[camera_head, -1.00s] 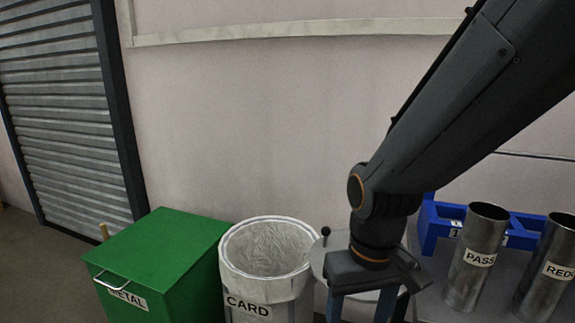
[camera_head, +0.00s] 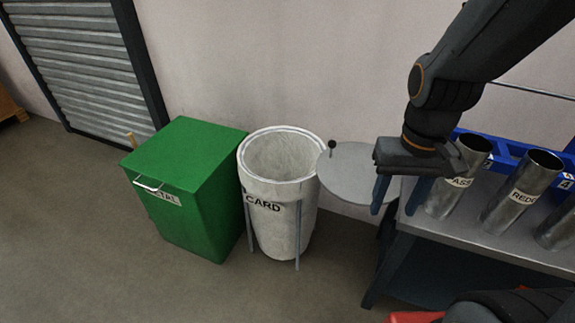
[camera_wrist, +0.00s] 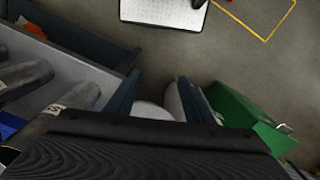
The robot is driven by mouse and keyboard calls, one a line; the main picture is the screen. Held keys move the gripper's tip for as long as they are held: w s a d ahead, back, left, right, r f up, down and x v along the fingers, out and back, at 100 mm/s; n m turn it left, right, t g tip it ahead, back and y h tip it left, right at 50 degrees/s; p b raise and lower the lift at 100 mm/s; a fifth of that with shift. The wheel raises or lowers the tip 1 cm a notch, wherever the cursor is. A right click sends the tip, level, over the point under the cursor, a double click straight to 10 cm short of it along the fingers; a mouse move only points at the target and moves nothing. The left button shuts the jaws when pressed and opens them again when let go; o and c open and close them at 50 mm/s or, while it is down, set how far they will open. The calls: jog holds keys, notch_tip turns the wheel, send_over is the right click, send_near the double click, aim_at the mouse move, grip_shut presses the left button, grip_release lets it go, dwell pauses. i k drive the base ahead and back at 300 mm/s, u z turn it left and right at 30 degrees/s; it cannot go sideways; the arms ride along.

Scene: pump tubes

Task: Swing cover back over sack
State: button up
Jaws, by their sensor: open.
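The white sack (camera_head: 276,222) labelled CARD hangs in a round stand in the head view, its mouth open and uncovered. The round grey cover (camera_head: 350,178) is swung out to the right of the sack, flat at about rim height. A small dark knob (camera_head: 332,147) stands up near its left edge. My gripper (camera_head: 396,207) is open, fingers pointing down, at the right side of the cover and right of the knob. Nothing is between the fingers that I can make out. In the wrist view part of a pale round shape, likely the cover (camera_wrist: 152,112), shows between the fingers.
A green METAL bin (camera_head: 187,185) stands left of the sack. A grey bench (camera_head: 450,232) with steel tubes labelled PASS and REDO (camera_head: 522,190) and a blue rack (camera_head: 505,150) is at the right, close to my gripper. The floor in front of the sack is clear.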

aim_at(347, 171)
jog(key=k, duration=1.15)
jog(key=z, duration=0.35)
jog(key=i, duration=0.7)
jog(key=u, duration=0.35)
